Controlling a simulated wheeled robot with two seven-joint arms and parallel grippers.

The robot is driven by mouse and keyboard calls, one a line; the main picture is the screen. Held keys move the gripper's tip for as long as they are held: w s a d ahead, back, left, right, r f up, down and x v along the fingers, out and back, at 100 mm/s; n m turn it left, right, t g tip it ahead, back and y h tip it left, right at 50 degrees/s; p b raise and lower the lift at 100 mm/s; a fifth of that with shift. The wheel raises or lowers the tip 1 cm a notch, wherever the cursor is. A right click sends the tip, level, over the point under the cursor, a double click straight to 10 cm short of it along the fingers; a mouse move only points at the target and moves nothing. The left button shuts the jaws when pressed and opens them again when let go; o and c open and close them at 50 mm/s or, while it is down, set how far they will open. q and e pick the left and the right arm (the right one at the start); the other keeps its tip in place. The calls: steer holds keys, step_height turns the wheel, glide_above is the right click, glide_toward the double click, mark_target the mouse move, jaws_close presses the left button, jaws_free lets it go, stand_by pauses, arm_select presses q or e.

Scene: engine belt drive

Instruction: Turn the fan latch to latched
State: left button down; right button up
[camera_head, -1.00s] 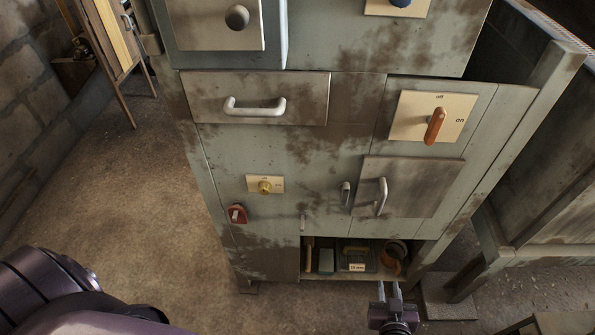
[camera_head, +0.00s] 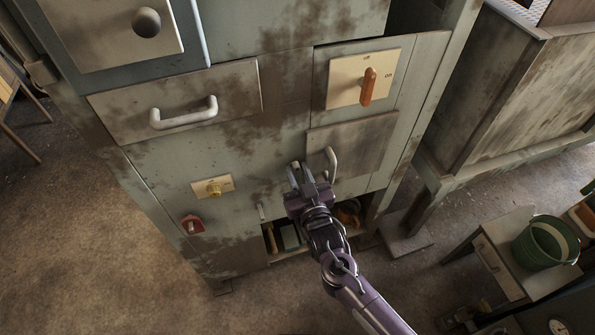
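The latch is not labelled legibly. A small grey upright lever (camera_head: 295,164) sits on the cabinet front, left of the small door's handle. My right gripper (camera_head: 300,174) is in front of it, fingers spread apart, and partly hides it. I cannot tell whether the fingers touch the lever or stand off from it. An orange lever (camera_head: 368,86) on a cream plate points up-down, nearer "off" than "on". My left gripper is not in view.
The small door (camera_head: 365,143) has a curved grey handle (camera_head: 331,164) close to the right gripper. A bench with a green bucket (camera_head: 545,243) stands at right.

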steer(key=shift+w, duration=0.15)
jaws_close()
